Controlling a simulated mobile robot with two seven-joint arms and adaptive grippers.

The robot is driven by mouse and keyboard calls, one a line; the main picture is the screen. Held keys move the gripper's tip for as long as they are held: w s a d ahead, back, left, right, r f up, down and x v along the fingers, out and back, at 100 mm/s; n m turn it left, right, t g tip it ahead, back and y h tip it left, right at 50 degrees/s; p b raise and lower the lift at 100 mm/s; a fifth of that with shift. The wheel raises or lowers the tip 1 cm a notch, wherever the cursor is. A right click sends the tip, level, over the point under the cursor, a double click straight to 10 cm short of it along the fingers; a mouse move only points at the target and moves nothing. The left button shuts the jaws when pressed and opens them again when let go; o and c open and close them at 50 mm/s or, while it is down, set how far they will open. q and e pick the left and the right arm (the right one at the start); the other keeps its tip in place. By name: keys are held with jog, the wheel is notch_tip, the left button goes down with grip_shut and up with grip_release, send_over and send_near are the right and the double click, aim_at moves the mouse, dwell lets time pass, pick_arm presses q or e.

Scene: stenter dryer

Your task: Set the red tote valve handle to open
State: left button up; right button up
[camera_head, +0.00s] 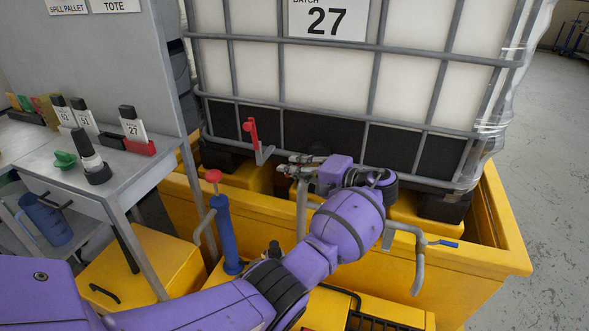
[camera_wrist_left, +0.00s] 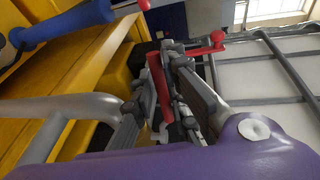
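The red valve handle (camera_head: 250,130) stands upright at the front of the caged tote (camera_head: 408,60), beside a grey bracket-like part. My left gripper (camera_head: 284,165) is just right of and below it, fingers pointing left, apart from it in the head view. In the left wrist view, my left gripper (camera_wrist_left: 158,62) has its fingers spread. A red bar (camera_wrist_left: 158,85) shows in the gap between them; I cannot tell whether they touch it. A red part with a round knob (camera_wrist_left: 217,38) shows beyond the fingers. The tote's outlet is largely hidden by my arm. My right gripper is not in view.
A yellow spill pallet (camera_head: 490,265) surrounds the tote's base. A blue hand pump (camera_head: 226,235) with a red top stands left of my forearm. A bent grey pipe (camera_head: 418,262) rises at right. A bench (camera_head: 60,180) with bottles stands at left.

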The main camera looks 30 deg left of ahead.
pick_arm(q)
jog(key=shift+o, duration=1.2)
jog(key=shift+d+r, duration=0.1)
jog(key=shift+d, duration=0.35)
jog(key=v, duration=1.1)
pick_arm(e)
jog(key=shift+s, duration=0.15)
